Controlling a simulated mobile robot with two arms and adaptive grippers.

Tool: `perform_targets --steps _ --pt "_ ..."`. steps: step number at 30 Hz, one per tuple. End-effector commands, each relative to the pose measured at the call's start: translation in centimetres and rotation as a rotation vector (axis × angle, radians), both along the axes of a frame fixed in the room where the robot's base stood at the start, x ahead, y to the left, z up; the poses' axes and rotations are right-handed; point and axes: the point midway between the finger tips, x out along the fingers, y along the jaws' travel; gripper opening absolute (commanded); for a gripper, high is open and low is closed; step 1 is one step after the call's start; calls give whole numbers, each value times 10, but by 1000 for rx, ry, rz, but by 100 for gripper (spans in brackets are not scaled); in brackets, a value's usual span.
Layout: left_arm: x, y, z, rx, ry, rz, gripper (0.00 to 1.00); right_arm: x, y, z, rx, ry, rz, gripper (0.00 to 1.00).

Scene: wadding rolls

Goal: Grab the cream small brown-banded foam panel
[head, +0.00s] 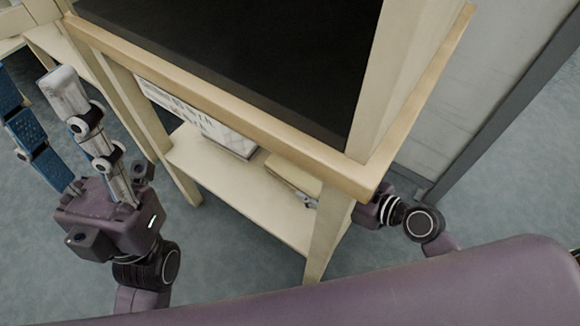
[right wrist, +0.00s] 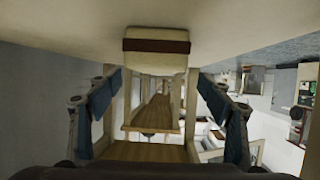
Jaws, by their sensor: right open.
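The cream foam panel with a brown band (right wrist: 157,40) shows at the top middle of the right wrist view, against a pale surface. In the head view a cream slab (head: 292,174) that looks like it lies on the lower shelf under the table. My right gripper (right wrist: 158,88) is open, its blue-padded fingers to either side of and below the panel in the picture, with no contact visible. In the head view it is mostly hidden behind the table leg; a small part shows beside the slab. My left gripper (head: 45,95) is open and empty at the left.
The table has a dark top (head: 240,50) and a pale frame with legs. A white printed box (head: 228,138) sits on the lower shelf (head: 225,185), left of the slab. The front right leg (head: 327,235) stands close to my right arm. Open floor lies between left arm and table.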

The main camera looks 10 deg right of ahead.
Motion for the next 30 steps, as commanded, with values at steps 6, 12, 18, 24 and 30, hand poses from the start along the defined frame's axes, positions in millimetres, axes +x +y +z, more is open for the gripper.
perform_targets --steps 6,12,18,24,30 --pt "0 0 -4 0 0 0 40 17 14 -8 3 -1 -2 72" --pt "0 0 -12 0 0 0 40 38 26 -15 5 -4 -3 72" --pt "0 0 -17 0 0 0 40 55 39 -23 3 -1 -2 72" --pt "0 0 -17 0 1 0 40 57 41 -24 -1 1 -1 72" --pt "0 0 -17 0 1 -1 40 57 41 -24 0 0 -1 61"
